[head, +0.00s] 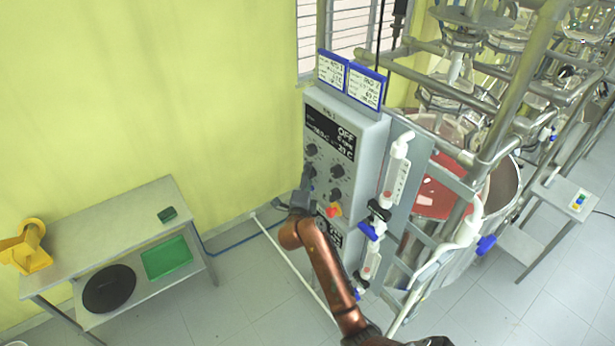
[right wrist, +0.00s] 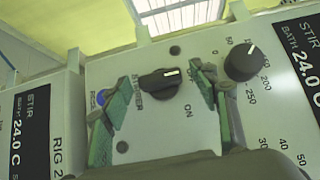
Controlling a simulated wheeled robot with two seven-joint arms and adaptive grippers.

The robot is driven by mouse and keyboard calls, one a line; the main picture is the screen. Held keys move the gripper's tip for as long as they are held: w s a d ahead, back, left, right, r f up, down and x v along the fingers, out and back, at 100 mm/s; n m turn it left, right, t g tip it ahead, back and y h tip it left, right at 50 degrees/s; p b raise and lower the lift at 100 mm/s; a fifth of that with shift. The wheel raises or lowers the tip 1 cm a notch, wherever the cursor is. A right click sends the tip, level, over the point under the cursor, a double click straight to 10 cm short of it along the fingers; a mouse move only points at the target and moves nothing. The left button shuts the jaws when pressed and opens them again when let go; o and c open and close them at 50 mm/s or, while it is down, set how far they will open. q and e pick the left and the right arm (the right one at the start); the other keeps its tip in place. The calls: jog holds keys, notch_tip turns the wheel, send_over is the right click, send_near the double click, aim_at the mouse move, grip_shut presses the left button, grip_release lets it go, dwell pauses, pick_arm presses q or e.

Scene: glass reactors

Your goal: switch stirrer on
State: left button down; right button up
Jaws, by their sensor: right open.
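In the right wrist view a black rotary switch (right wrist: 158,83) with a white mark sits on a pale panel. STIRRER is printed beside it and ON below it to the right. The white mark points right in the picture, not at ON. My right gripper (right wrist: 160,80) is open, with its green fingers on either side of the switch; contact cannot be told. The left gripper is out of view.
A black dial (right wrist: 244,62) with numbers stands beside the right finger. A blue button (right wrist: 101,97) is by the left finger. Glass reactors and pipes (head: 525,75) crowd the right of the box. A side table (head: 105,225) stands at left, with clear floor between.

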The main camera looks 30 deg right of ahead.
jog(key=shift+c, duration=0.4)
jog(key=c, duration=1.1)
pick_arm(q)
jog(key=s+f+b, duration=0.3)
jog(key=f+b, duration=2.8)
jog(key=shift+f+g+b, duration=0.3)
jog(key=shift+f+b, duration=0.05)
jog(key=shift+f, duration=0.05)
pick_arm(e)
jog(key=shift+w+f+m+h, duration=0.1)
jog(key=shift+f+m+h, duration=0.1)
jog(key=shift+m+h, duration=1.85)
jog(key=shift+w+f+m+h, duration=0.2)
jog(key=shift+m+h, duration=1.15)
jog(key=shift+m, duration=1.25)
jog(key=shift+w+f+m+h, duration=0.1)
jog(key=shift+f+m+h, duration=0.15)
jog(key=shift+m+h, duration=1.8)
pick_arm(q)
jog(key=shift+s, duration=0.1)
pick_arm(e)
jog(key=shift+m+y, duration=0.3)
jog(key=shift+y, duration=0.05)
jog(key=shift+s+g, duration=0.1)
jog(key=shift+g, duration=0.3)
jog(key=o, duration=1.2)
jog(key=shift+r, duration=0.1)
